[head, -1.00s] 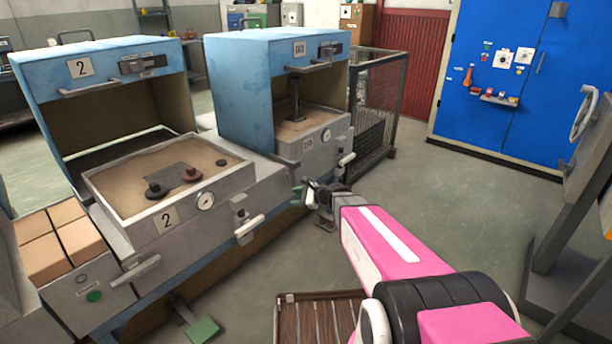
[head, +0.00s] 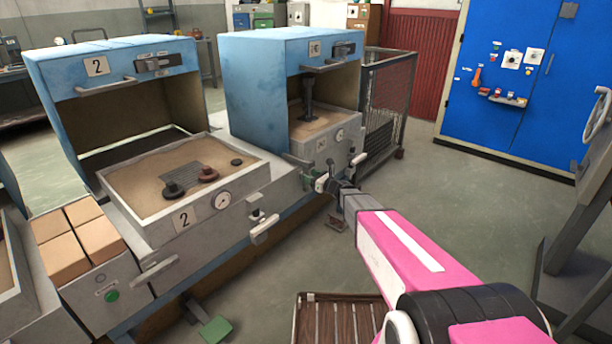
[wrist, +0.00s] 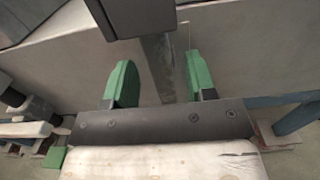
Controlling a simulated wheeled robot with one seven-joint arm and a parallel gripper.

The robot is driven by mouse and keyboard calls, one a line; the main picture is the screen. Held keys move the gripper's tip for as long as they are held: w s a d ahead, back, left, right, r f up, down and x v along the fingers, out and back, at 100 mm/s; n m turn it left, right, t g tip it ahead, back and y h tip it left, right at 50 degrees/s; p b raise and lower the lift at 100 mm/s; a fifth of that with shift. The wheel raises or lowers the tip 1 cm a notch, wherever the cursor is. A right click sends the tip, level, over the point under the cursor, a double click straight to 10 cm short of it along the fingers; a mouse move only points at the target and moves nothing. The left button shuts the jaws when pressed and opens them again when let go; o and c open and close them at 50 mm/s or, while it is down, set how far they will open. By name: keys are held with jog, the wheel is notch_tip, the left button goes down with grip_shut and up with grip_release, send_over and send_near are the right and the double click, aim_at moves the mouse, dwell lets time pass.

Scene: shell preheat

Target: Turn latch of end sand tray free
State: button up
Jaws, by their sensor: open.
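The end sand tray (head: 328,155) sits under the far blue hood, with a dial on its front. A latch with a pale handle (head: 358,158) shows at the right of its front. My gripper (head: 314,176) is at the lower front of that tray, left of this handle. In the wrist view my gripper (wrist: 160,82) has its two green fingers apart. A grey upright metal bar (wrist: 162,68) shows between them, below a dark block (wrist: 132,15). I cannot tell whether the fingers touch the bar, or which part it belongs to.
Sand tray 2 (head: 142,207) stands at the left, with its own latch handle (head: 264,230) jutting forward. A slatted wooden platform (head: 335,318) lies on the floor. A wire cage (head: 385,95) stands beyond the end tray. The floor toward the blue cabinet (head: 515,75) is clear.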

jog(key=shift+x, duration=1.65)
grip_shut()
jog(key=shift+w+d+m, duration=0.1)
jog(key=shift+m, duration=1.05)
jog(key=shift+w+d+m, duration=0.1)
jog(key=shift+m, duration=1.05)
grip_release()
jog(key=v, duration=1.1)
